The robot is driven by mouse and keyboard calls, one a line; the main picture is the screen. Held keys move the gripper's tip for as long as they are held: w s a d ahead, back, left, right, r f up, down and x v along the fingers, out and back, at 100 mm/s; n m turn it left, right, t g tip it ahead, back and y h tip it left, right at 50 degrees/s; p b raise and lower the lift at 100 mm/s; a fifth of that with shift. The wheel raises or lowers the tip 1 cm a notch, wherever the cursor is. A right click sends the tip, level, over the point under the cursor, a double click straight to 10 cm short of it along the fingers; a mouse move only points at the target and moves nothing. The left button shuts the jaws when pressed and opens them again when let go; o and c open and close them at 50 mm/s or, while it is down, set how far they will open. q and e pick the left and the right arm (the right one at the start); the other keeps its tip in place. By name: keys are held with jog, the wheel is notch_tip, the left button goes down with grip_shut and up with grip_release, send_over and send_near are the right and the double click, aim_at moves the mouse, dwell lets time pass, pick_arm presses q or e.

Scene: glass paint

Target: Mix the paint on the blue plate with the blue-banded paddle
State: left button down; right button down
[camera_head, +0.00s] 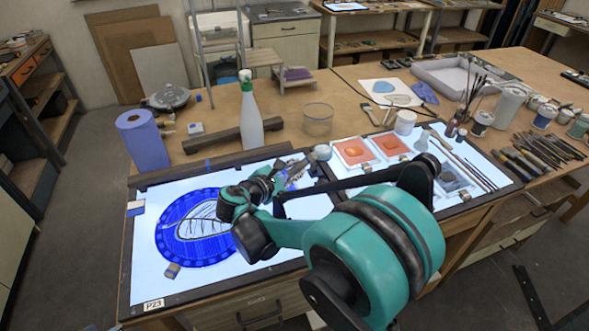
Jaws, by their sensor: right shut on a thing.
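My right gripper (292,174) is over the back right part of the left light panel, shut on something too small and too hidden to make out. A blue-banded paddle cannot be told apart there. A round blue disc (175,238) with a pale leaf outline lies on the left light panel, left of my right gripper and apart from it; my right arm is close to its right side. A square plate with dark grey-blue paint (452,184) lies on the right light panel, partly behind my arm. My left gripper is out of view.
Two plates of orange paint (354,151) lie at the back of the right panel. A spray bottle (249,115), a blue paper roll (143,139) and a clear jar (318,119) stand behind the panels. Brushes and tools (540,150) crowd the right side.

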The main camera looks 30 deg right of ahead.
aim_at(285, 173)
jog(key=shift+f, duration=0.25)
dwell(0.3)
jog(key=shift+w+d+b, duration=0.35)
jog(key=shift+w+d, duration=0.05)
jog(key=shift+d, duration=0.4)
jog(key=shift+w+d, duration=0.2)
jog(key=shift+w, duration=0.4)
jog(key=shift+w+d, duration=0.2)
jog(key=shift+w, duration=0.35)
jog(key=shift+w+a, duration=0.65)
jog(key=shift+w, duration=0.2)
jog(key=shift+s+a, duration=0.25)
jog(key=shift+a, duration=0.25)
jog(key=shift+s+a, duration=0.25)
jog(key=shift+a, duration=0.2)
jog(key=shift+s+a, duration=0.2)
jog(key=shift+s, duration=1.1)
jog(key=shift+s+d, duration=0.6)
jog(key=shift+s, duration=0.2)
